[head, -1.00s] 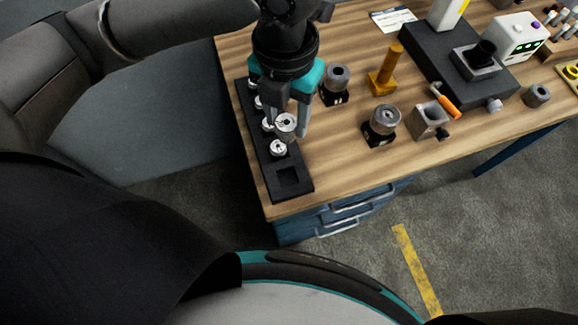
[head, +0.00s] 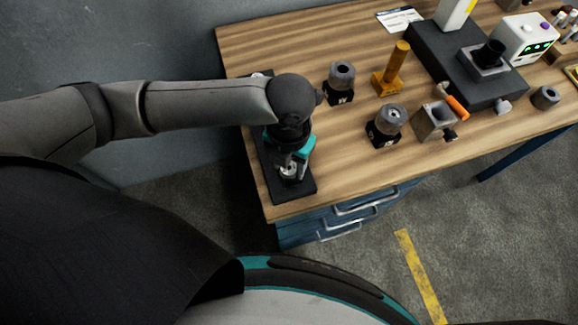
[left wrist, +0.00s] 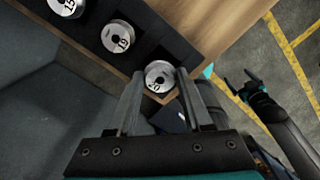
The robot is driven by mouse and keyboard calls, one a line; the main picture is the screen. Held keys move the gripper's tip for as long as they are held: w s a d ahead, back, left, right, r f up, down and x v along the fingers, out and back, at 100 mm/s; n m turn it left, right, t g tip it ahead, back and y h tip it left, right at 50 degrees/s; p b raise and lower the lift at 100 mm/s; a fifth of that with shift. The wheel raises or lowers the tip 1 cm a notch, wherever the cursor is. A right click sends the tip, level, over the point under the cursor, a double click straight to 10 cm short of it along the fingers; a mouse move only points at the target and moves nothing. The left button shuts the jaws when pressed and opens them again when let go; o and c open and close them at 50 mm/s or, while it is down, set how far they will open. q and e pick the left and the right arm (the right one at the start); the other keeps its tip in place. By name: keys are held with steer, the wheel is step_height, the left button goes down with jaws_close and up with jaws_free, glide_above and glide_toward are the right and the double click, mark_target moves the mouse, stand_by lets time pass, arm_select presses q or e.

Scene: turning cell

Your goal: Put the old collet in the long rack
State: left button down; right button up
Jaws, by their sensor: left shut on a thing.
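The long rack (head: 300,191) is a black strip along the bench's left end; it also shows in the left wrist view (left wrist: 92,52). My left gripper (head: 291,170) points down at its near end, shut on a silver, round-faced collet (head: 288,173). In the left wrist view the collet (left wrist: 160,76) sits between the fingertips, in line with the rack's row, at or just above the front pocket. I cannot tell whether it touches the bottom. A collet marked 19 (left wrist: 118,37) sits in the neighbouring pocket. My right gripper (left wrist: 238,78) is empty, its fingers apart, off to the side.
Two dark blocks with grey round parts (head: 341,76) (head: 388,120) stand right of the rack. Further right are a yellow post (head: 394,66), a grey holder (head: 433,121) and a black machine base (head: 435,52). Bare wood lies between the rack and blocks.

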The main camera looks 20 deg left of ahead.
mark_target(289, 168)
arm_select(q)
steer(key=shift+f, duration=1)
steer(key=shift+f, duration=0.2)
steer(key=shift+c, duration=1.6)
jaws_free()
step_height(289, 168, up, 12)
steer(key=p, duration=0.1)
steer(key=shift+r, duration=0.25)
